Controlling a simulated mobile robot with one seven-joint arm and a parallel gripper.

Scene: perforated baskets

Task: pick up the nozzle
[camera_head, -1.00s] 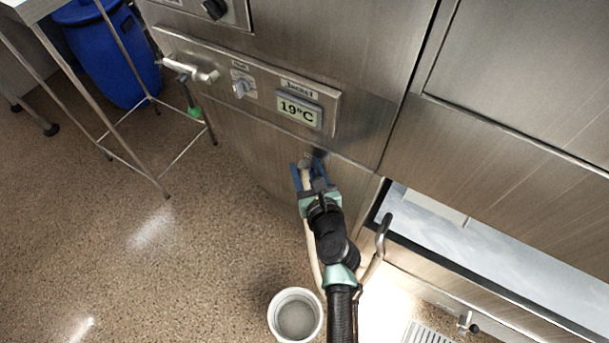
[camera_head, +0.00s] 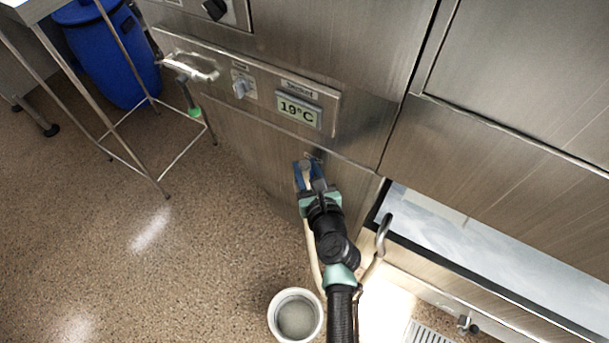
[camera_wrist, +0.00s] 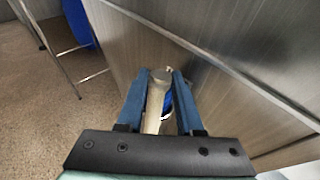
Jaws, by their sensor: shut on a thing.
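The nozzle (camera_wrist: 157,88) is a pale beige-grey, tube-like piece with a round flat end, seen between the blue fingers in the wrist view. My gripper (camera_wrist: 161,84) is shut on it, with one finger along each side. In the head view my gripper (camera_head: 308,174) is close to the lower steel front panel, and the nozzle is mostly hidden by the fingers. A beige hose (camera_head: 314,255) hangs down beside my arm. A small fitting (camera_head: 313,156) shows on the panel just beyond the fingertips. I cannot tell whether the nozzle touches it.
A white bucket (camera_head: 295,316) stands on the floor below. A blue barrel (camera_head: 108,50) and metal rack are at left. The left floor is clear.

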